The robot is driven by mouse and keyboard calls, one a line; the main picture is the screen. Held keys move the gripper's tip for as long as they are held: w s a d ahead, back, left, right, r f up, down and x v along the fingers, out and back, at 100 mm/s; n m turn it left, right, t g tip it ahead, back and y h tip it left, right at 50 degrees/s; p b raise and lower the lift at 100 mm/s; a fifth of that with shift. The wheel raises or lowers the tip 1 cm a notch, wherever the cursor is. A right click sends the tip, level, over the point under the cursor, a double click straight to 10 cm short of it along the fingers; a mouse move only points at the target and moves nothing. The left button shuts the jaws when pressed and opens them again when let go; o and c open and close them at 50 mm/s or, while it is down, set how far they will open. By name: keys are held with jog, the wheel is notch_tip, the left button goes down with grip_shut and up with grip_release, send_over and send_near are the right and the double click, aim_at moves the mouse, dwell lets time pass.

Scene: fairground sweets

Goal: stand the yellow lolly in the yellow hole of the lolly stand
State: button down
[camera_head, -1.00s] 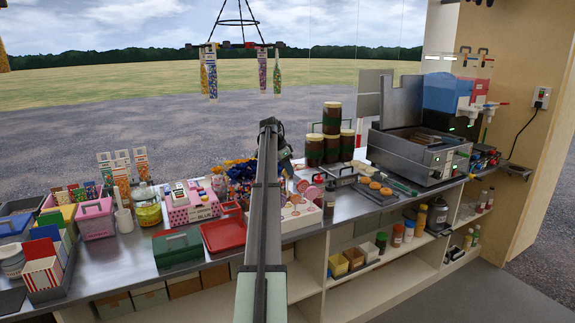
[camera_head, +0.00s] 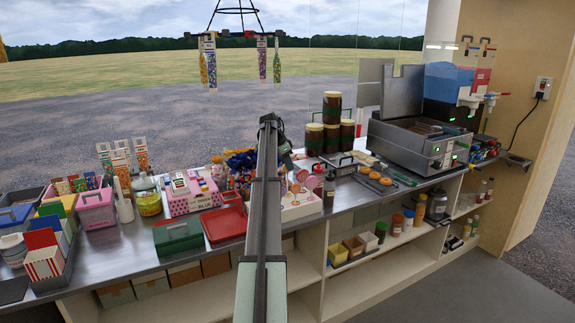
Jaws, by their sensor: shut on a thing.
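The lolly stand (camera_head: 301,211) is a white block on the steel counter, just right of my raised arm in the head view. Several round lollies, orange-brown and pink, stand in and around it. My arm covers the stand's left side. I cannot pick out the yellow lolly or the yellow hole; they are hidden or too small to tell. A dark part of my wrist shows at the arm's far end, above and behind the stand. My gripper's fingers are hidden behind the arm, and so is anything between them.
A red tray (camera_head: 225,224), a green box (camera_head: 178,236) and a pink box (camera_head: 193,196) stand left of my arm. Stacked brown jars (camera_head: 331,134) and a steel cooker (camera_head: 415,143) stand behind right. A dark tray with round cakes (camera_head: 374,182) lies right of the stand.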

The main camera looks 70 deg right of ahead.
aim_at(287, 172)
jog(key=shift+f, duration=1.4)
dwell(0.5)
jog(key=shift+f, duration=0.5)
